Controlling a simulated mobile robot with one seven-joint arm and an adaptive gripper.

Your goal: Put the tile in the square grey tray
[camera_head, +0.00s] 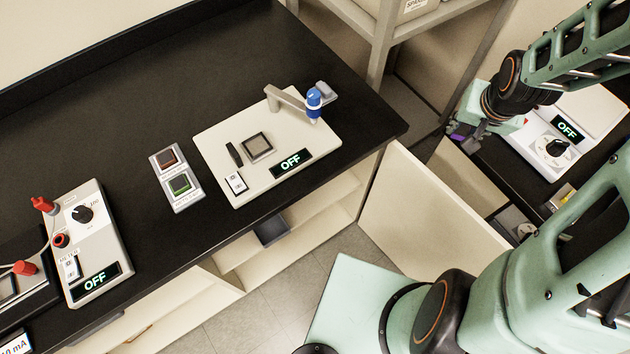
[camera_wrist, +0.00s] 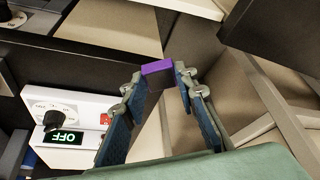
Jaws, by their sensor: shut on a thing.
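The purple tile (camera_wrist: 158,66) is held between the fingertips of my gripper (camera_wrist: 160,80) in the wrist view. In the head view the tile (camera_head: 457,136) is a small purple patch at my gripper (camera_head: 464,137), at upper right, above the gap beside the right bench. A square grey tray-like piece (camera_head: 257,145) with a raised rim sits on the white stylus profiler (camera_head: 222,140), on the black bench at left. It is far from my gripper. I cannot tell for certain that this piece is the tray named.
A blue-topped stylus arm (camera_head: 314,100) overhangs the profiler. An open cabinet door (camera_head: 410,215) and a shelf frame (camera_head: 380,40) stand between the benches. Another white device (camera_head: 550,150) shows OFF.

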